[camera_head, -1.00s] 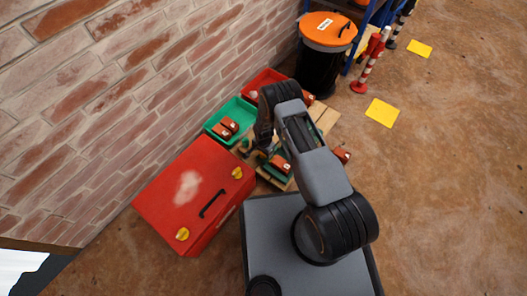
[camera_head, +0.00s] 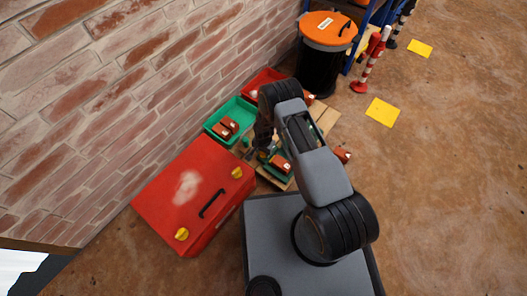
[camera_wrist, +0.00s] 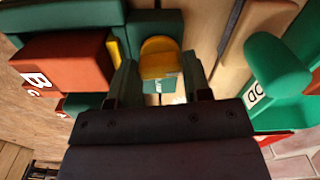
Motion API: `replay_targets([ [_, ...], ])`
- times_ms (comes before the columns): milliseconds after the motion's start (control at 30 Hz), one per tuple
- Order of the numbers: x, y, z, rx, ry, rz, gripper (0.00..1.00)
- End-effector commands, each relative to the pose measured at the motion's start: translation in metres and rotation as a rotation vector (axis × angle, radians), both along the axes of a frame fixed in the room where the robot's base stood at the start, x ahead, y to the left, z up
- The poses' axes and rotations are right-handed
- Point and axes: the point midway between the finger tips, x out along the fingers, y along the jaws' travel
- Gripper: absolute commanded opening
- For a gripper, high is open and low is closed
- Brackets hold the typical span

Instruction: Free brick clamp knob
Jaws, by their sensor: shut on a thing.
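A red-brown brick (camera_wrist: 62,65) marked with a B sits in a green clamp (camera_wrist: 155,24) in the wrist view. The brick also shows in the head view (camera_head: 280,164), beside my arm on the wooden pallet. A yellow, rounded knob (camera_wrist: 158,58) stands on the clamp, next to the brick. My gripper (camera_wrist: 159,76) has one finger on each side of the knob and is shut on it. The lower part of the knob is partly hidden by the gripper. In the head view my gripper (camera_head: 263,146) is small and partly hidden by my arm.
A green bin (camera_head: 211,124) with bricks and a red bin (camera_head: 258,82) stand along the brick wall. A red box (camera_head: 160,190) with yellow latches lies at the left. A black barrel (camera_head: 317,70) with an orange lid stands behind. Open floor lies to the right.

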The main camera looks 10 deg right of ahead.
Motion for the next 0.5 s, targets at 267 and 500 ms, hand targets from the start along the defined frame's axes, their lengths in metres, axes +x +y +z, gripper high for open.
replay_targets([
  [267, 0.0005, 0.0002, -0.001, 0.0, -0.001, 0.256, 0.21],
  [500, 0.0007, 0.0003, -0.0008, 0.0, -0.001, 0.485, 0.21],
])
